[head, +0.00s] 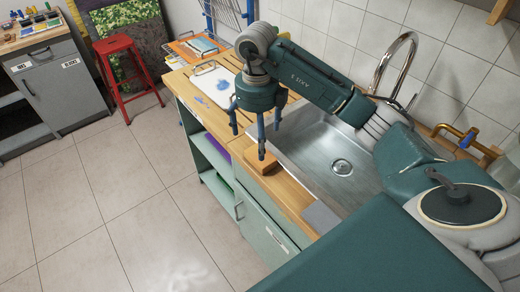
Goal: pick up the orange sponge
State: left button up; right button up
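The orange sponge (266,166) is a small orange-brown block lying on the wooden counter (292,194), at the left front edge of the sink. My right gripper (254,138) hangs pointing down over the counter, its arm reaching in from the right across the sink. Its fingers are spread apart, with nothing seen between them. One fingertip appears right above or against the sponge; I cannot tell if they touch. My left gripper is not in view.
A metal sink (318,150) with a tall curved faucet (396,58) lies right of the sponge. A grey flat piece (320,217) rests on the counter's front edge. A white clipboard (214,86) lies behind the gripper. A red stool (120,62) stands on the open tiled floor.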

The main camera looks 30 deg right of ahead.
aim_at(257, 157)
notch_tip(257, 157, down, 4)
jog(key=shift+s+a+r+p, duration=0.1)
jog(key=shift+s+a+p, duration=0.05)
jog(key=shift+p, duration=0.2)
jog(key=shift+f, duration=0.25)
jog(key=shift+f+p, duration=0.3)
jog(key=shift+p, duration=0.05)
jog(key=f, duration=0.1)
jog(key=f+p, duration=0.1)
jog(key=f, duration=0.1)
jog(key=shift+w+f+p, duration=0.3)
jog(key=shift+p, duration=0.1)
jog(key=shift+f, duration=0.55)
jog(key=c, duration=0.8)
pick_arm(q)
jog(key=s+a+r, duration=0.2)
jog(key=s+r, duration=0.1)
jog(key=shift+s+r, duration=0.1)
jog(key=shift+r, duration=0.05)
pick_arm(e)
jog(key=shift+c, duration=0.3)
